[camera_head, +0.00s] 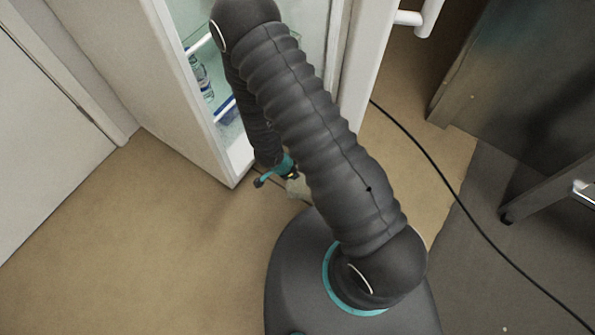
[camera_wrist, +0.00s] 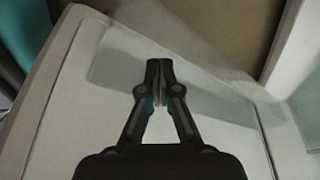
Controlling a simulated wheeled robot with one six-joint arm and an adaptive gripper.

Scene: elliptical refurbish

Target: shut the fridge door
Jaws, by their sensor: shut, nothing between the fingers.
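The white fridge (camera_head: 150,80) stands open at the top of the head view, and its lit interior with shelves shows behind my arm. The fridge door (camera_head: 368,65) stands ajar on the right, with a white bar handle (camera_head: 428,18) on its outer side. My gripper (camera_head: 268,180) hangs low by the opening, partly hidden by my arm. In the wrist view my gripper (camera_wrist: 158,72) is shut and empty, in front of a pale panel (camera_wrist: 75,110) with a raised border, seemingly the door's inner face. I cannot tell whether it touches the panel.
A bottle (camera_head: 201,78) stands on a shelf inside the fridge. A black cable (camera_head: 440,165) runs over the floor on the right. A dark metal cabinet (camera_head: 510,80) stands at the upper right. The brown floor (camera_head: 170,240) at the left is clear.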

